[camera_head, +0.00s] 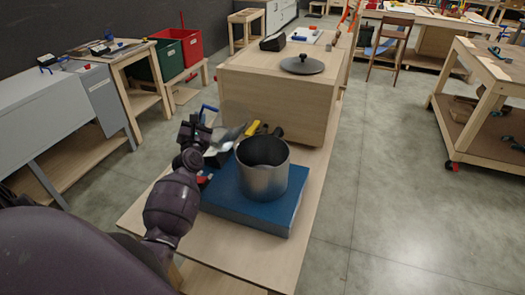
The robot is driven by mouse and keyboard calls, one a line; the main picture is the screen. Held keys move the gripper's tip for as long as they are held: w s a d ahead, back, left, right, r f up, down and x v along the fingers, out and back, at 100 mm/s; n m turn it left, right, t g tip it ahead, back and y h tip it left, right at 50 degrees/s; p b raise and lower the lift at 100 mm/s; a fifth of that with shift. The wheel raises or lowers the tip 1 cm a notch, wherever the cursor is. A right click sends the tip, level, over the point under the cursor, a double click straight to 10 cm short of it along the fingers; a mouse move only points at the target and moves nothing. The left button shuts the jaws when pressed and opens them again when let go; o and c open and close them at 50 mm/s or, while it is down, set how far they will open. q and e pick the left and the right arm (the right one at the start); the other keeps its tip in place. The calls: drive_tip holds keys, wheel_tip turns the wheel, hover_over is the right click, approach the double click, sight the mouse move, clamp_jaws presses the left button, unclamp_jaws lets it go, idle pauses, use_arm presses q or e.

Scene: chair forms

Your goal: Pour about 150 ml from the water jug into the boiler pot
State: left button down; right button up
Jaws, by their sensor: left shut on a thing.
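The boiler pot (263,180) is a grey metal pot with an open top. It stands upright on a blue box (245,214) on the wooden bench. My left gripper (197,128) is just to the left of the pot and higher than its rim. It is shut on what looks like the water jug (236,114), a see-through vessel with a blue part at its left. The jug seems tilted behind the pot's left rim. Its outline is faint, and I cannot tell its water level or whether water is running. My right gripper is out of view.
A wooden cabinet (275,95) stands behind the pot, with a dark round lid (302,64) on top. A yellow item (252,128) and a red item (203,180) are close by. The bench strip right of the blue box is clear.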

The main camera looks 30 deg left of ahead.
use_arm(q)
wheel_tip(320, 180, down, 7)
drive_tip(key=a+n+g+h, duration=0.1)
drive_tip(key=a+n+g, duration=0.1)
drive_tip(key=n, duration=0.3)
drive_tip(key=shift+a+g, duration=0.15)
drive_tip(key=shift+g, duration=0.25)
